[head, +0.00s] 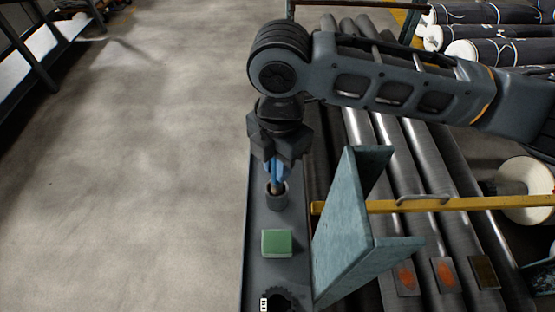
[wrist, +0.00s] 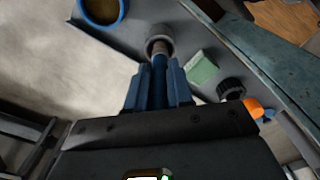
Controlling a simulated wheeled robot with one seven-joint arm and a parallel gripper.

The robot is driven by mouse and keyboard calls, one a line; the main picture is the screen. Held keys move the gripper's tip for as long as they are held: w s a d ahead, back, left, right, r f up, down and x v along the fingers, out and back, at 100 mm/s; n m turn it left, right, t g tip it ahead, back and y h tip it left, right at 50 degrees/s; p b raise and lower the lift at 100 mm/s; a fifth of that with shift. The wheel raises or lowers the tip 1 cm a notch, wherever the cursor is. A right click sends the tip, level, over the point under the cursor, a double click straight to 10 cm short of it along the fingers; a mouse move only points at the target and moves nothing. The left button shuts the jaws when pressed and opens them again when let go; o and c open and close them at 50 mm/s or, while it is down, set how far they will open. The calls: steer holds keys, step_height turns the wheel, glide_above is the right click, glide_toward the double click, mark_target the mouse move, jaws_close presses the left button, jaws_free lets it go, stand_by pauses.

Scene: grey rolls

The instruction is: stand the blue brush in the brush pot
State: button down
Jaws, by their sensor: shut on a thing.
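My gripper (head: 275,163) points down and is shut on the blue brush (wrist: 159,78), whose shaft runs between the fingers in the wrist view. The brush's brownish lower end overlaps the mouth of a small grey round pot (head: 277,200), which also shows in the wrist view (wrist: 152,32). The brush looks roughly upright over the pot. How deep its end sits inside, and whether it touches the pot's floor, I cannot tell. The gripper is just above the pot's rim, and the upper part of the brush is hidden by the gripper.
A green block (head: 277,242) and a dark round object (head: 283,298) stand in line on the narrow grey shelf (head: 257,220). A blue-rimmed round container (wrist: 122,10) shows in the wrist view. A teal angled panel (head: 345,235) and yellow bar (head: 440,204) flank the right. Open floor lies left.

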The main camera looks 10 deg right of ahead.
steer(key=shift+f+b, duration=1.1)
steer(key=shift+f, duration=0.85)
steer(key=c, duration=0.9)
jaws_free()
steer(key=shift+r, duration=0.15)
steer(key=shift+w+d+r, duration=0.1)
steer(key=shift+r, duration=3.75)
